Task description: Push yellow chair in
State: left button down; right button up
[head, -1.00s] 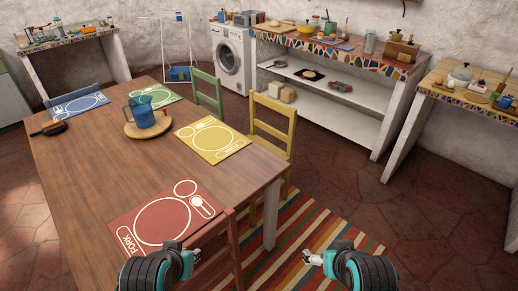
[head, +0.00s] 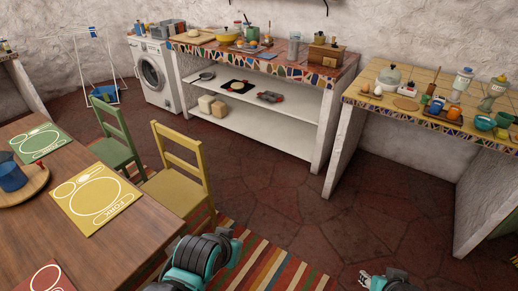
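The yellow chair (head: 187,176) stands at the right side of the wooden table (head: 122,250), beside the yellow placemat (head: 98,199). Its backrest is turned away from the table, and much of its seat shows outside the table edge. My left gripper (head: 234,240) is in front of the yellow chair, low and to its right, apart from it and holding nothing visible. My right gripper (head: 372,279) is at the bottom of the view, far to the right of the chair. Both grippers are small, and their finger opening is unclear.
A green chair (head: 115,138) stands beyond the yellow one. A striped rug (head: 275,268) lies on the tiled floor below. A white shelf counter (head: 258,118) stands behind, and a mosaic counter (head: 420,112) at right. Floor (head: 320,215) between chair and counters is clear.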

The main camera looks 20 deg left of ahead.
aim_at(183, 196)
jog(key=i+l+z, duration=0.1)
jog(key=i, duration=0.65)
jog(key=i+l+z, duration=0.1)
jog(key=i+l, duration=0.15)
jog(key=i, duration=0.5)
jog(key=i+u, duration=0.25)
jog(key=u, duration=0.15)
jog(key=i+u, duration=0.55)
jog(key=u, duration=0.2)
jog(key=i+l+u, duration=0.2)
jog(key=u, duration=0.2)
jog(key=i+u, duration=0.4)
jog(key=i+l+u, duration=0.15)
jog(key=u, duration=0.2)
jog(key=i+l+u, duration=0.2)
jog(key=u, duration=0.2)
